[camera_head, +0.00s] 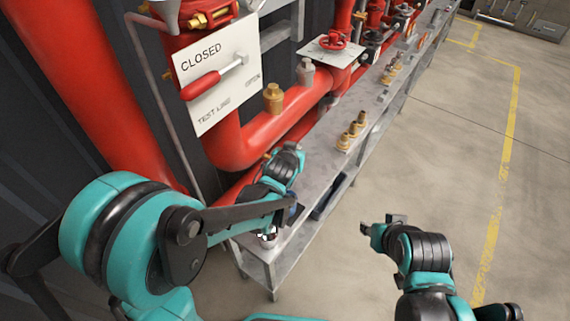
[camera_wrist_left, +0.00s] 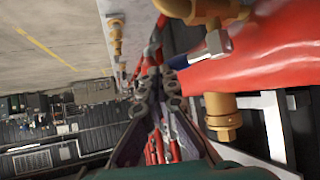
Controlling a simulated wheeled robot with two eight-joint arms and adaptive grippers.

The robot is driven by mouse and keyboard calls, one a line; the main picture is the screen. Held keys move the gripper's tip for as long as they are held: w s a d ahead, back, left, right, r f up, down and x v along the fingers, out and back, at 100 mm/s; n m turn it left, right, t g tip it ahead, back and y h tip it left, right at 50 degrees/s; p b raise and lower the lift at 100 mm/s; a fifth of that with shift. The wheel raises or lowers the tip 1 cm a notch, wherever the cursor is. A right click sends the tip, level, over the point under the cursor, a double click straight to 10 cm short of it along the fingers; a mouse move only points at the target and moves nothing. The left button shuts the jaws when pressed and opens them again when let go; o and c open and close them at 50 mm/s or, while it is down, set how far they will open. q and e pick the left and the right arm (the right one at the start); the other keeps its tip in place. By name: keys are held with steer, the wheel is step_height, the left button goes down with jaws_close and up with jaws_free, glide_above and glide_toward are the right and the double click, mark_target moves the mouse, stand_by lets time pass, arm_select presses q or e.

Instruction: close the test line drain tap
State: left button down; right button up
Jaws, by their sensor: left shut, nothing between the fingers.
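In the left wrist view a brass tap body (camera_wrist_left: 203,10) sits at the top edge beside the red pipe, partly cut off. A small blue lever (camera_wrist_left: 216,46) shows just below it. I take these for the drain tap. In the head view the tap is mostly hidden by my left arm. My left gripper (camera_head: 297,149) is at the red pipe, just above the bench. My right gripper (camera_head: 379,226) hangs over the floor, right of the bench.
A white sign (camera_head: 217,75) reading CLOSED, OPEN and TEST LINE carries a red-handled lever (camera_head: 201,86). A brass fitting (camera_head: 274,98) stands on the red pipe (camera_head: 240,148). Several brass fittings (camera_head: 346,137) line the grey bench (camera_head: 330,160). Open floor lies to the right.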

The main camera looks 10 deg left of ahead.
arm_select(q)
steer(key=shift+w+a, duration=0.15)
steer(key=shift+w, duration=0.6)
steer(key=shift+s+a, duration=0.1)
steer(key=shift+a, duration=0.05)
steer(key=shift+s+a, duration=0.3)
steer(key=shift+a, duration=0.25)
steer(key=shift+r, duration=0.1)
